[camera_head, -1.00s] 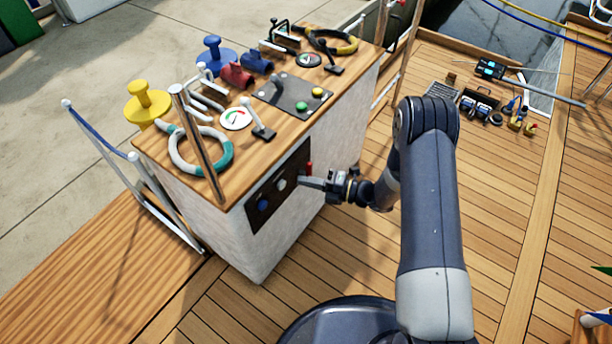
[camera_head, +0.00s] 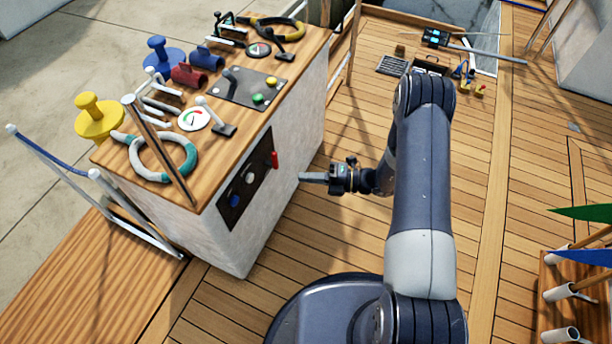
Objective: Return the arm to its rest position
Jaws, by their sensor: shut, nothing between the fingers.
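My gripper (camera_head: 312,178) is shut and empty. It points left toward the front panel of the console, with a clear gap between its fingertips and the panel. My arm (camera_head: 422,180) stands raised at the picture's middle right and bends down to the gripper. The dark switch panel (camera_head: 249,182) on the console's side carries a red lever (camera_head: 275,160), a pale knob (camera_head: 250,178) and a blue knob (camera_head: 234,200). The gripper touches none of them.
The console (camera_head: 300,110) stands left, its wooden top holding levers, gauges, winches and a teal-and-white ring (camera_head: 165,177). Open plank deck (camera_head: 330,240) lies around the gripper. A wooden rack with flags (camera_head: 550,280) stands at lower right. Small gear (camera_head: 432,66) lies at the back.

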